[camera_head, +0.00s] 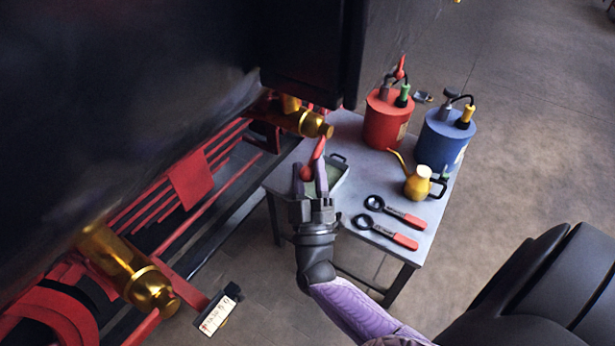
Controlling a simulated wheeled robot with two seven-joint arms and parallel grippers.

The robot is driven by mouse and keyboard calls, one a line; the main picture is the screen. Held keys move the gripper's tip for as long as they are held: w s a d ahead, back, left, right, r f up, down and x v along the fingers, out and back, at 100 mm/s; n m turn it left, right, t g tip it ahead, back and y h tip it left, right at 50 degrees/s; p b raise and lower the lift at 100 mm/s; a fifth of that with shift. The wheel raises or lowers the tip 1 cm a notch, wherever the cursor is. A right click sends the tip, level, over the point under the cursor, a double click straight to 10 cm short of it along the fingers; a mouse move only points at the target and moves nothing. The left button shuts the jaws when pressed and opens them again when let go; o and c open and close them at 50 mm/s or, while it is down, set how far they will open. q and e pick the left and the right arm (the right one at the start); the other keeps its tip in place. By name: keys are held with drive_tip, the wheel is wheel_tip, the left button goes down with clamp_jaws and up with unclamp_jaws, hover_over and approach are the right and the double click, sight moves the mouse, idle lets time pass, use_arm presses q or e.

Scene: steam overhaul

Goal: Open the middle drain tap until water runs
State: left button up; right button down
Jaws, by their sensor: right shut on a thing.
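A brass tap (306,122) sticks out from the machine's side at upper middle. A red lever (318,149) slants down below it and ends in a red knob (306,173). My right gripper (310,179) reaches up from below, its two fingers on either side of the knob, shut on the lever. A second, larger brass tap (130,272) is at lower left, with a white label (217,314) on a dark holder near it. I cannot tell from the picture which tap is the middle one. I see no running water. My left gripper is out of view.
A grey table (420,240) stands to the right. Red rods (170,195) run along the machine.

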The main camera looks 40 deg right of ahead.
drive_tip(key=shift+w+f+n, duration=0.1)
drive_tip(key=shift+f+n, duration=0.15)
drive_tip(key=shift+n, duration=0.05)
drive_tip(key=c, duration=0.6)
unclamp_jaws()
drive_tip(key=o, duration=0.3)
drive_tip(key=shift+w, duration=0.15)
drive_tip(key=shift+r, duration=0.1)
drive_tip(key=b+v, duration=0.1)
drive_tip(key=v, duration=0.9)
drive_tip(key=shift+b, duration=0.35)
drive_tip(key=shift+d, duration=0.1)
